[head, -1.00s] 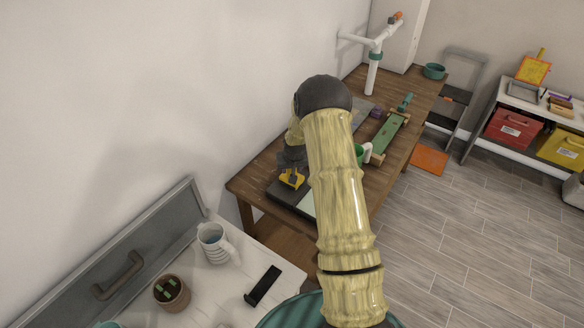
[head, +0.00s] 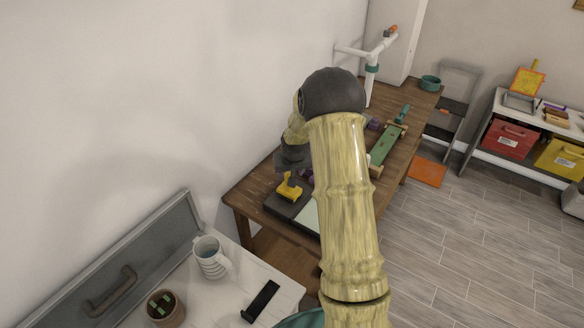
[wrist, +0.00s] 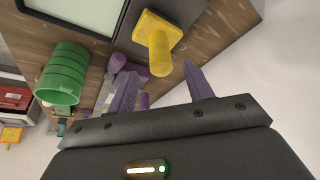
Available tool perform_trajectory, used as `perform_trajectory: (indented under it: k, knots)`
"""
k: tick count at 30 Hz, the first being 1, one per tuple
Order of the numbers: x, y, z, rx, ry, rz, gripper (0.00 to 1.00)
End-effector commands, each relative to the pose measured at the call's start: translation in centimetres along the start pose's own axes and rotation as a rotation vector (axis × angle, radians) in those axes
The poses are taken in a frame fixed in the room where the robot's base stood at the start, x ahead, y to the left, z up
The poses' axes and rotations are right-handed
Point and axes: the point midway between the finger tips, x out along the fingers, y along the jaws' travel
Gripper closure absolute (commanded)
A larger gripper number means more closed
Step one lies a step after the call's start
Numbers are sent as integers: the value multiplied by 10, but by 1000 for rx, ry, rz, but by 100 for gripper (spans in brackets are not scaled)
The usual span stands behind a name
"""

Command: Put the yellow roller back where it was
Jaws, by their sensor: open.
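A yellow piece (wrist: 158,42), a short cylinder on a square flange, is the likely yellow roller. In the wrist view it is on or over a dark pad-like device (wrist: 85,18) with a pale screen. In the head view the yellow piece (head: 289,187) shows at that device (head: 277,206), at the near end of the wooden table. My gripper (wrist: 160,85) is open, with two purple fingers spread apart and nothing between them. The yellow piece lies just beyond the fingertips. In the head view my arm hides part of the table, and the fingers are hard to make out.
A ribbed green cup (wrist: 62,75) stands beside the device. A green ramp (head: 387,146) and a white pipe stand (head: 371,70) are farther along the wooden table (head: 240,200). A white mug (head: 210,257), a plant pot (head: 166,308) and a black holder (head: 261,302) are on the near white surface.

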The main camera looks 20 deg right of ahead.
Motion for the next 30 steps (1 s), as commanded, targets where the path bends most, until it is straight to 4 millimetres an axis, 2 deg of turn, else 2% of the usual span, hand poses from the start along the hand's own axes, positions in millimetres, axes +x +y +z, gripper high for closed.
perform_trajectory:
  k: [6,12,30]
  knots:
    - [-32,0,0,0,4,0,49]
    - [-50,0,0,0,1,0,49]
    - [-53,0,0,-1,0,0,49]
